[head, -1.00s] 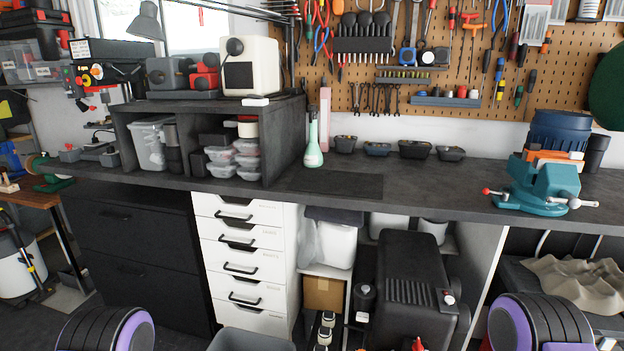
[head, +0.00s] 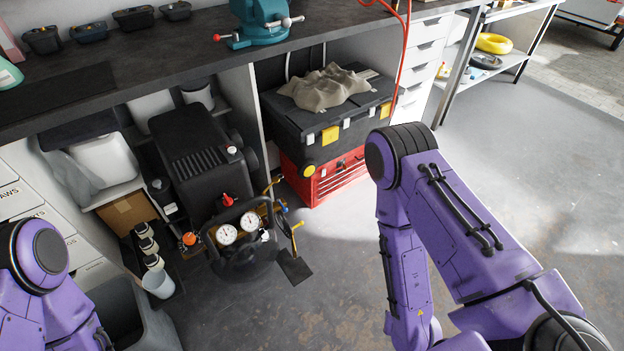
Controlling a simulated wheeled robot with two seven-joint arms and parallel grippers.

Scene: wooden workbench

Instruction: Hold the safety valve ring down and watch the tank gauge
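A black air compressor (head: 187,150) stands under the workbench. At its front are two round white gauges, a left gauge (head: 227,234) and a right gauge (head: 250,221). Their needles are too small to read. A red knob (head: 227,200) sits just above them, and an orange-red part (head: 189,239) is to their left. Brass fittings (head: 279,216) show to the right. I cannot pick out the safety valve ring for certain among these small parts. My purple arms show at lower left and right, clear of the compressor. Neither gripper is in view.
The workbench edge (head: 120,101) overhangs the compressor. A black toolbox (head: 330,130) with a cloth sits on a red tool chest (head: 330,180) to the right. A grey bin (head: 135,315) and white cup (head: 158,283) stand left of the gauges.

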